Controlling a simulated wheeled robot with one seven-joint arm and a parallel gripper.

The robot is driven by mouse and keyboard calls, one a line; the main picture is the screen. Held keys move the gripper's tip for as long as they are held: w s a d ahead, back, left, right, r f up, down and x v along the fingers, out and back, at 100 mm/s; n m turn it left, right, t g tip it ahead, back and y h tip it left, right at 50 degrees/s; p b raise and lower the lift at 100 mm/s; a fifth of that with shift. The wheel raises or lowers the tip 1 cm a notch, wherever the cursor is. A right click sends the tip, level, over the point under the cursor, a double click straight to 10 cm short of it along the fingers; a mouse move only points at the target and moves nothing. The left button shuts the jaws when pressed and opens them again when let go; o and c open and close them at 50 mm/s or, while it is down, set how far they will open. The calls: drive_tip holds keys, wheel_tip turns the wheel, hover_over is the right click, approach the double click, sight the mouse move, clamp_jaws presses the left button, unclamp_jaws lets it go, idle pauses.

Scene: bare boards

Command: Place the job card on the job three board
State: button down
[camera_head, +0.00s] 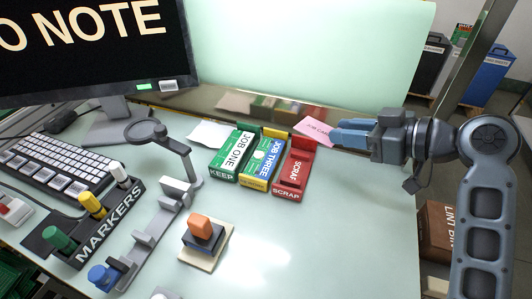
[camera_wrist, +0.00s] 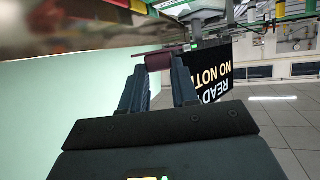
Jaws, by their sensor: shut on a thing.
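A pink job card (camera_head: 316,131) is held in my gripper (camera_head: 338,133) above the back of the desk. It also shows, dark and edge-on, between the fingers in the wrist view (camera_wrist: 158,61). My gripper is shut on the card, with fingers pointing left.
A white sheet (camera_head: 211,134) lies behind the job one board. A grey jointed stand (camera_head: 165,138), a markers rack (camera_head: 100,222) and a stamp with an orange handle (camera_head: 202,228) stand at left and front. A monitor (camera_head: 90,45) is at back left. The desk's right front is clear.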

drive_tip(key=w+a+f, duration=0.1)
drive_tip(key=a+f, duration=0.1)
drive_tip(key=a, duration=0.1)
drive_tip(key=w+a+f+p, duration=0.1)
drive_tip(key=a+f, duration=0.1)
drive_tip(key=a, duration=0.2)
drive_tip(key=w+a+f, duration=0.2)
drive_tip(key=a, duration=0.1)
drive_tip(key=shift+a+f, duration=0.4)
drive_tip(key=shift+f+p, duration=0.45)
drive_tip(key=shift+f, duration=1.55)
drive_tip(key=shift+f, duration=0.2)
drive_tip(key=c, duration=0.8)
unclamp_jaws()
drive_tip(key=shift+r, duration=0.1)
drive_tip(key=shift+c, duration=0.2)
drive_tip(key=shift+r, duration=0.15)
drive_tip(key=b+v, duration=0.1)
drive_tip(key=v, duration=1.1)
drive_tip(key=shift+s, duration=0.15)
